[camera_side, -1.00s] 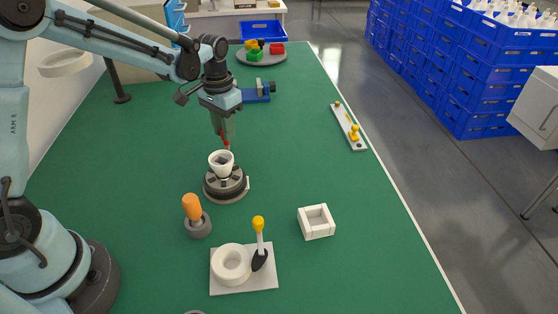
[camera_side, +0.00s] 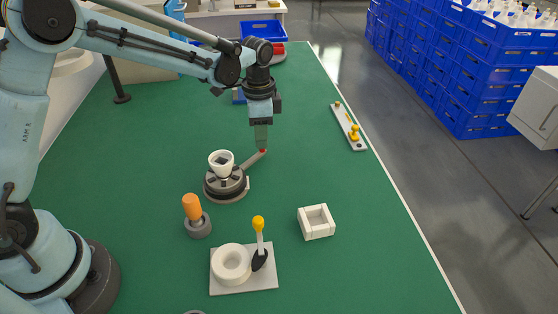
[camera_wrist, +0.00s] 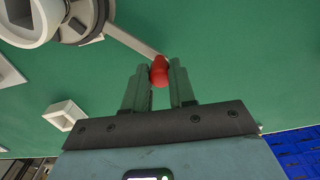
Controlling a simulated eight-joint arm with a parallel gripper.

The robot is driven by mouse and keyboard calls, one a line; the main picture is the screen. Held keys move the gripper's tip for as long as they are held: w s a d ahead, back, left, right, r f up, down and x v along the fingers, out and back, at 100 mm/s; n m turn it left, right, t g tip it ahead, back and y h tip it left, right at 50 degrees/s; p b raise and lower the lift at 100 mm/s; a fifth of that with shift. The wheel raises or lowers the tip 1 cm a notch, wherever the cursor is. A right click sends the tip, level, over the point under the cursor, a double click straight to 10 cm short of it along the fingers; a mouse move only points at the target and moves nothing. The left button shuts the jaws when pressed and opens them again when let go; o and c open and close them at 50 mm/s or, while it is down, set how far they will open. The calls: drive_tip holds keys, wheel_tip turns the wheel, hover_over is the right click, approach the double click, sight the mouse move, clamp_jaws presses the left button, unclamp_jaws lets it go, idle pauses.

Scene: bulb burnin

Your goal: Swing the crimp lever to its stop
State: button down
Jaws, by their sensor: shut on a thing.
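The crimp lever (camera_side: 253,160) is a grey bar with a red knob (camera_wrist: 159,70). It sticks out from the round dark crimp base (camera_side: 226,190) toward the upper right in the side view. A white cup-like part (camera_side: 221,165) sits upright on top of the base; its edge also shows at the upper left of the wrist view (camera_wrist: 50,15). My gripper (camera_side: 262,150) points down beside the base. Its two green fingers (camera_wrist: 159,85) are closed around the red knob at the lever's end. In the side view the fingers hide most of the knob.
An orange-handled tool (camera_side: 193,208) stands in a grey holder in front of the base. A white plate (camera_side: 240,284) carries a white ring and a yellow-knobbed lever. A white square box (camera_side: 316,222) is at the right.

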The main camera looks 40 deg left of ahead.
drive_tip(key=shift+d+m, duration=0.4)
drive_tip(key=shift+d, duration=0.2)
drive_tip(key=c, duration=0.9)
unclamp_jaws()
wheel_tip(320, 180, up, 12)
drive_tip(key=shift+r, duration=0.1)
